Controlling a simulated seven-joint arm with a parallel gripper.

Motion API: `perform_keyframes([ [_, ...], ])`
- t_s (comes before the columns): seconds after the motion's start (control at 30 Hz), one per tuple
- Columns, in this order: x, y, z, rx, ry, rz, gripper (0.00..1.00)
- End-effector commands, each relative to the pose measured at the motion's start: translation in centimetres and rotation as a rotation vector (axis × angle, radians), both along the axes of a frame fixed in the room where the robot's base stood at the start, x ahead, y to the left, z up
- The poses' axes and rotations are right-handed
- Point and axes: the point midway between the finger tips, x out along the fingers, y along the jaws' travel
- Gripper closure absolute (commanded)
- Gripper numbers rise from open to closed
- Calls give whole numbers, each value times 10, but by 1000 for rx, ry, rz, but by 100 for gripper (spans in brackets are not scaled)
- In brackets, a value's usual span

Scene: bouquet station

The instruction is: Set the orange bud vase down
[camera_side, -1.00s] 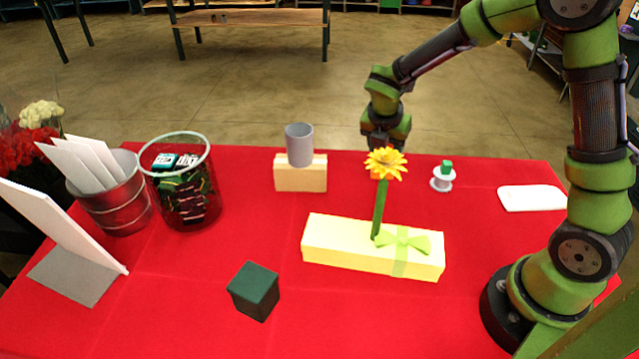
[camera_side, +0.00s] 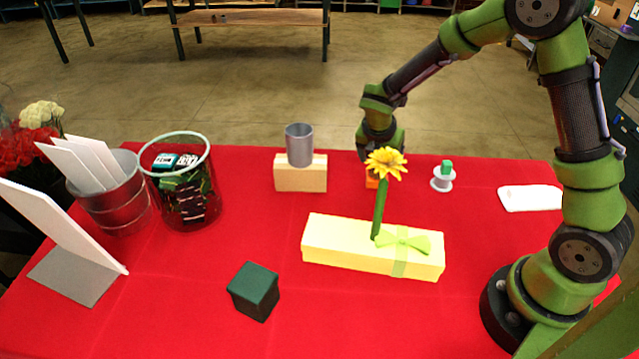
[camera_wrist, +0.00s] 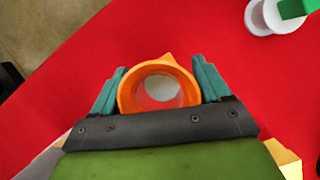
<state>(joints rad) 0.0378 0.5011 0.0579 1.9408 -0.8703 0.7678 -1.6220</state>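The orange bud vase (camera_wrist: 160,86) is seen from above in the wrist view, its round mouth between the two teal fingers of my gripper (camera_wrist: 160,85). Both fingers appear to press against its sides, so my gripper is shut on it. In the side view, a small orange part of the vase (camera_side: 371,182) shows just below my gripper (camera_side: 374,165), behind the yellow flower. The flower hides much of it. I cannot tell whether its base touches the red table.
A grey cup (camera_side: 299,146) sits on a wooden block (camera_side: 300,178) to the left. A white spool (camera_side: 441,185) with a green cube is to the right. In front, a yellow flower (camera_side: 385,163) rises from a ribboned yellow box (camera_side: 335,245). Red cloth (camera_side: 470,230) is clear at right.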

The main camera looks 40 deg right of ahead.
Motion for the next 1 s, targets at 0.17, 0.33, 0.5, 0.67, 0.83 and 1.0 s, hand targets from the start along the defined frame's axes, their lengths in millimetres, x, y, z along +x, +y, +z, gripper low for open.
perform_keyframes([
  [0.17,0,0,0,0,0,0,24],
  [0.33,0,1,6,0,-3,0,24],
  [0.5,-3,10,30,-1,-7,1,24],
  [0.67,-8,23,64,1,-8,2,24],
  [0.83,-14,35,94,0,-5,1,24],
  [1.0,-16,41,110,0,-3,0,24],
])
